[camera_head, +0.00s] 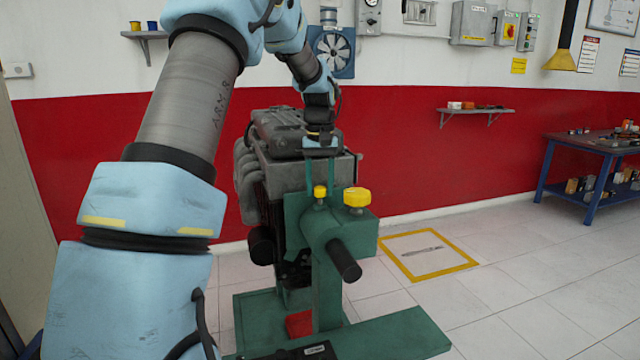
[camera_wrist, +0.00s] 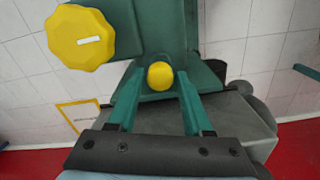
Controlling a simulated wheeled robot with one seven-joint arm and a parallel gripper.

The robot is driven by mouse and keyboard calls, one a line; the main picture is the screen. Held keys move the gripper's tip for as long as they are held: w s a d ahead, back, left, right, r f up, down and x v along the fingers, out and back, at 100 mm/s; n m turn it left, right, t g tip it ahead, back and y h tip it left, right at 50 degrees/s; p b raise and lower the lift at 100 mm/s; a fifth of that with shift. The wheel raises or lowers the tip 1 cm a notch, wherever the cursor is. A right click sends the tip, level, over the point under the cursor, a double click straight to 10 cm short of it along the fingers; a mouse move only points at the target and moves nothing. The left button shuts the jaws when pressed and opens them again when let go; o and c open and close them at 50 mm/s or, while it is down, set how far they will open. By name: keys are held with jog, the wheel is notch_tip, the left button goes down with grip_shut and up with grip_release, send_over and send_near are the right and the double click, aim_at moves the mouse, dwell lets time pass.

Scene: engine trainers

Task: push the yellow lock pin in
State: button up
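The yellow lock pin (camera_head: 320,191) is a small round-headed pin on top of the green engine stand's head (camera_head: 333,222). It also shows in the wrist view (camera_wrist: 160,76), near the middle. My gripper (camera_head: 320,184) points down from above, with its two teal fingers either side of the pin head. I cannot tell the exact height of the fingertips against the pin head.
A larger yellow knob (camera_head: 357,197) stands close right of the pin; it fills the upper left in the wrist view (camera_wrist: 80,40). A black handle (camera_head: 344,260) sticks out in front. The grey engine (camera_head: 290,135) is behind. Free floor lies right, with a yellow-framed square (camera_head: 428,254).

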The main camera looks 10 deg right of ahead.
aim_at(320, 187)
jog(key=shift+o, duration=1.2)
jog(key=shift+r, duration=0.15)
notch_tip(320, 187, up, 11)
jog(key=b, duration=0.2)
jog(key=s+a+f+t, duration=0.1)
jog(key=s+a+f, duration=1.8)
jog(key=s+a, duration=0.2)
jog(key=shift+s+f+t, duration=0.15)
jog(key=shift+s+t, duration=0.15)
jog(key=shift+s, duration=0.4)
